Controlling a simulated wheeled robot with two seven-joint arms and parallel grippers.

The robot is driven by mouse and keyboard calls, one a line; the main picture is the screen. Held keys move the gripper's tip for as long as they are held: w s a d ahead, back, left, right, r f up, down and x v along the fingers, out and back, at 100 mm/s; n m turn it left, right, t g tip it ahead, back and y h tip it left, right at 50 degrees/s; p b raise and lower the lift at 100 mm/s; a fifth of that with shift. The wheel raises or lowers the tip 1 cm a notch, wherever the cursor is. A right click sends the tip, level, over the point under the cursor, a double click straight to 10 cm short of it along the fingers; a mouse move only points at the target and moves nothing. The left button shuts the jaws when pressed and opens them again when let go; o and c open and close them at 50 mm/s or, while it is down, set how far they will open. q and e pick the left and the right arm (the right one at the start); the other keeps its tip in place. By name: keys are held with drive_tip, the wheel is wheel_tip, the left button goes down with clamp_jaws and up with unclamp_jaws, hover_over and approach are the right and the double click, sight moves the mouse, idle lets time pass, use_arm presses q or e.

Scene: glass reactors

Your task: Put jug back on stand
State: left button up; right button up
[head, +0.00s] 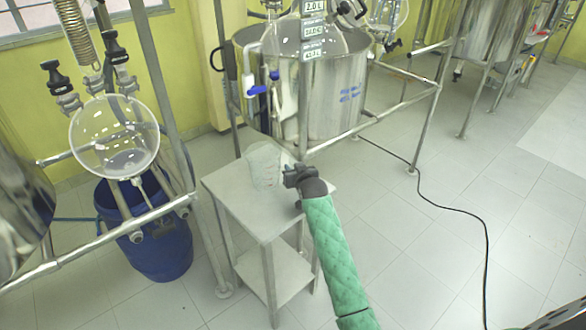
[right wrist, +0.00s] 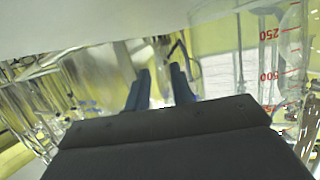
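The jug (head: 265,165) is a clear measuring jug with red marks. It stands upright on the top of the small grey stand (head: 235,196), near its back edge. My right gripper (head: 289,175) is just right of the jug, low over the stand. In the right wrist view its two dark fingers (right wrist: 160,88) are apart with nothing held between them. The jug (right wrist: 243,62) shows upside down there, to the right of the fingers and outside them. I cannot tell whether gripper and jug touch. My left gripper is not in view.
A large steel vessel (head: 335,95) in a pipe frame stands behind the stand. A round glass flask (head: 115,137) hangs at the left above a blue drum (head: 150,230). A black cable (head: 430,200) lies on the tiled floor at right, which is mostly clear.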

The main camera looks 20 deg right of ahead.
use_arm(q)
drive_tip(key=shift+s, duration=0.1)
use_arm(e)
drive_tip(key=shift+o, duration=0.2)
drive_tip(key=shift+r, duration=0.1)
drive_tip(key=shift+s, duration=0.15)
drive_tip(key=b+v, duration=0.2)
drive_tip(key=v, duration=0.8)
drive_tip(key=shift+s+r, duration=0.2)
drive_tip(key=shift+s, duration=0.1)
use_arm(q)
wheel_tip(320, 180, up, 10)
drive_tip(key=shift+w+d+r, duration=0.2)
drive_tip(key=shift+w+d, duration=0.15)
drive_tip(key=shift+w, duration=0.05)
use_arm(e)
drive_tip(key=shift+s+r, duration=0.2)
drive_tip(key=shift+s, duration=0.25)
